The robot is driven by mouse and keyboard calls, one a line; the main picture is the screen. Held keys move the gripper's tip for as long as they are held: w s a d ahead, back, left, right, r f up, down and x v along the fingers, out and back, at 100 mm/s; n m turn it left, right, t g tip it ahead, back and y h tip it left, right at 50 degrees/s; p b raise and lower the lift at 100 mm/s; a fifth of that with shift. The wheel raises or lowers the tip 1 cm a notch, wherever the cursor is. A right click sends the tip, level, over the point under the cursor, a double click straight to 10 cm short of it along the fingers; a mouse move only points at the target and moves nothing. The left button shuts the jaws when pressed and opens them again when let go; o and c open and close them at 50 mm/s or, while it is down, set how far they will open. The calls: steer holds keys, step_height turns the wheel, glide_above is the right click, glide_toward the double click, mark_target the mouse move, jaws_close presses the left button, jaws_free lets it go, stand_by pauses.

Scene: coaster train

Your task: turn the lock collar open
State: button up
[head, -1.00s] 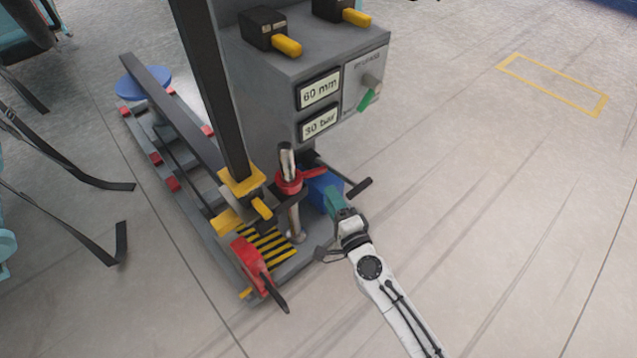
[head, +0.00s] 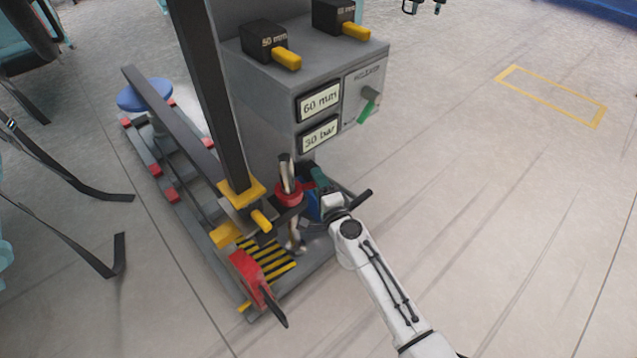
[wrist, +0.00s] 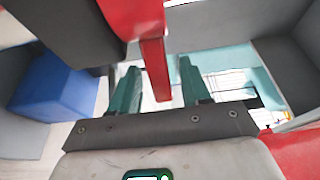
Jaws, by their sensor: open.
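The lock collar (head: 288,194) is a red ring around an upright steel rod beside the grey cabinet. Its red lever shows in the wrist view (wrist: 154,68), reaching down between my two green fingers. My gripper (head: 319,178) is right of the collar in the head view, partly hidden against the cabinet. In the wrist view my gripper (wrist: 158,88) is open, with a finger on each side of the lever and gaps visible. I cannot tell whether either finger touches the lever.
A blue block (head: 312,209) sits close by my gripper. A black bar handle (head: 356,202) sticks out to the right. The grey cabinet (head: 310,68) rises behind. A red pedal-like part (head: 249,275) stands at the front. Floor to the right is clear.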

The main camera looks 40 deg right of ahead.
steer(key=shift+c, duration=0.2)
jaws_close()
stand_by(0.3)
